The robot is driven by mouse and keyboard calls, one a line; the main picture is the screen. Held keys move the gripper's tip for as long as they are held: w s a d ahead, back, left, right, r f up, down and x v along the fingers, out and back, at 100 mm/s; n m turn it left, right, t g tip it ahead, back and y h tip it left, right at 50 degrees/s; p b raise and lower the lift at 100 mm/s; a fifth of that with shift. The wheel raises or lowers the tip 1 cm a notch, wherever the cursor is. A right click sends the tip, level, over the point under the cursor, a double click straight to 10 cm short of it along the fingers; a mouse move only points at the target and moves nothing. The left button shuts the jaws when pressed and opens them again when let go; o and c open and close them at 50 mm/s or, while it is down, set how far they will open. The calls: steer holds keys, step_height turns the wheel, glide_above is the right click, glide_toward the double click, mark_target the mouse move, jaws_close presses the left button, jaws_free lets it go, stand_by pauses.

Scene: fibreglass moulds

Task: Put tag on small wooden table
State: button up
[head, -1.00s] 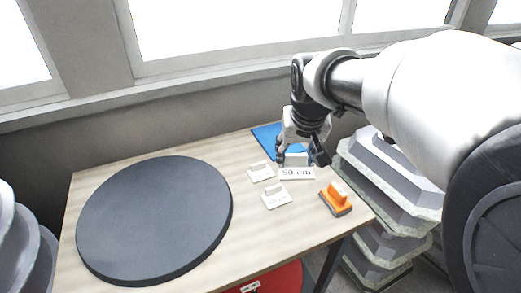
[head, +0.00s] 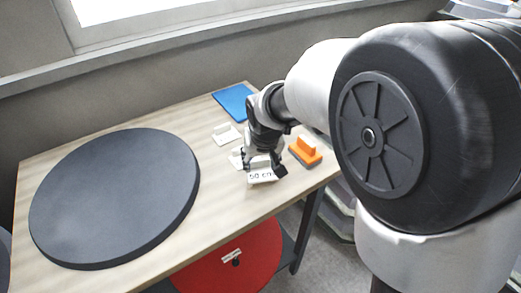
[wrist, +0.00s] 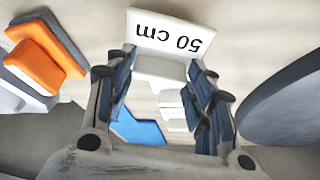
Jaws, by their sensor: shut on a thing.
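My gripper (head: 262,162) is shut on a white tag marked "50 cm" (head: 262,177), near the right front part of the wooden table (head: 220,198). In the wrist view, the fingers (wrist: 163,75) are on either side of the tag's raised grip, and the lettered face of the tag (wrist: 168,36) is upside down. The tag is over the tabletop; I cannot tell whether it touches the wood. Another white tag (head: 226,134) lies behind my gripper. One more white tag (head: 236,158) is partly hidden by my gripper.
A large dark disc (head: 115,195) covers the table's left side. A red disc (head: 220,265) with a label sits below the tabletop. Bare wood shows between disc and tags.

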steer(key=shift+f, duration=0.9)
steer(key=shift+f, duration=0.15)
steer(key=o, duration=1)
